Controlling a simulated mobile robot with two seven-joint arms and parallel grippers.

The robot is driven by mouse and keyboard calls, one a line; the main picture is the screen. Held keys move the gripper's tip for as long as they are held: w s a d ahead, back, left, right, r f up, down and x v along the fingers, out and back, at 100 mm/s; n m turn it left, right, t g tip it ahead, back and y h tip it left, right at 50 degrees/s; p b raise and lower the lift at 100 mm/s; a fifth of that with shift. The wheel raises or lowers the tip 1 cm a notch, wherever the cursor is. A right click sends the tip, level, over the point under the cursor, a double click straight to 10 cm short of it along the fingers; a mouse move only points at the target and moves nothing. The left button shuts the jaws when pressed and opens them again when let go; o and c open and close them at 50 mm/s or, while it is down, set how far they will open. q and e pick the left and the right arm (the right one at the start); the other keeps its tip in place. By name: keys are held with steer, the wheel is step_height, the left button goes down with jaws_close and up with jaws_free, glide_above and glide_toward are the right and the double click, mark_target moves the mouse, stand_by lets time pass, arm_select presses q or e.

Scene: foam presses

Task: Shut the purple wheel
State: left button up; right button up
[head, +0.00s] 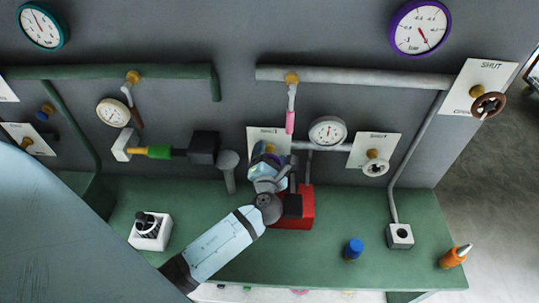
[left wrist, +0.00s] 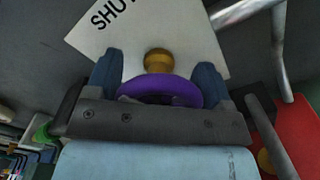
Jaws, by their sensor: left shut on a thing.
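The purple wheel (left wrist: 160,92) shows in the left wrist view on a brass stem (left wrist: 158,61), in front of a white plate (left wrist: 115,45) with the word SHUT at its upper left. My left gripper (left wrist: 156,80) has one blue finger on each side of the wheel and is shut on it. In the head view my left gripper (head: 268,168) reaches the wall at the same plate (head: 254,137) and hides most of the wheel. How far the wheel is turned I cannot tell. My right gripper is not in view.
A red block (head: 306,212) stands just right of my left gripper. A pale round wheel (head: 375,168) and a brown wheel (head: 488,104) are on plates further right. Pipes run close by. A blue cap (head: 354,248) and an orange bottle (head: 455,256) stand on the green bench (head: 400,270).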

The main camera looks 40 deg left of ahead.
arm_select(q)
steer(key=shift+m, duration=1)
steer(key=shift+w, duration=0.1)
steer(key=shift+r, duration=0.1)
steer(key=o, duration=0.9)
